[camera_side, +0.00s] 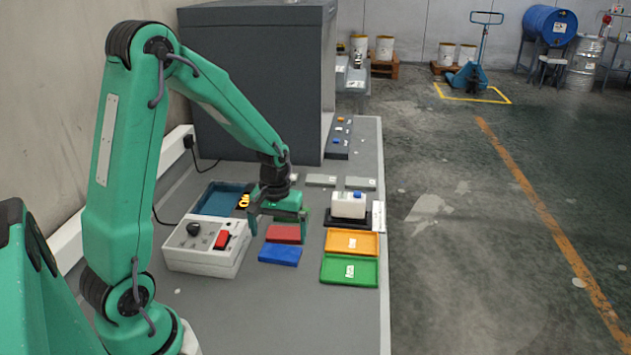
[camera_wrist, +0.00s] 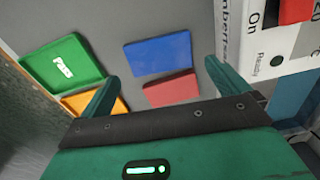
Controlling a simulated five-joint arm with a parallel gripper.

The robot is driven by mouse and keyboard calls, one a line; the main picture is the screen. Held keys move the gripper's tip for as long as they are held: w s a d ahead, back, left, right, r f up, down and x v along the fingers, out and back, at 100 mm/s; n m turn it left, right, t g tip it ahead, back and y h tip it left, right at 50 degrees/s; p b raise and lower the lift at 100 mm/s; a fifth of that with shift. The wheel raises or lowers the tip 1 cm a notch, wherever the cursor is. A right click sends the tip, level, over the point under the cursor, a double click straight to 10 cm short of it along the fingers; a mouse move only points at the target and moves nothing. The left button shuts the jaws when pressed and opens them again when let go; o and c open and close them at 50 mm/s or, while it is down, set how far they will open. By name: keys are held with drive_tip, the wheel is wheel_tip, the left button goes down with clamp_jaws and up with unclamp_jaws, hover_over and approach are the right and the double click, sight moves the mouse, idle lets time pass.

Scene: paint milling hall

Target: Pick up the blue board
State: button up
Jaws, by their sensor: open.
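The blue board (camera_side: 280,254) lies flat on the grey bench, just in front of the red board (camera_side: 284,235). My gripper (camera_side: 278,230) is open and empty, pointing down above the red board area, a little behind the blue board. In the wrist view my fingers (camera_wrist: 160,74) stand wide apart, one to each side of the boards. Neither finger visibly touches the blue board.
A white control box (camera_side: 205,246) with a red switch stands left of the boards. An orange tray (camera_side: 352,253) and a green tray (camera_side: 350,284) lie to the right. The bench front is clear.

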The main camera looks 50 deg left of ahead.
sight(280, 252)
drive_tip(key=shift+f, duration=0.25)
drive_tip(key=shift+d+f, duration=0.1)
drive_tip(key=shift+f, duration=2.35)
drive_tip(key=c, duration=0.7)
drive_tip(key=shift+r, duration=0.15)
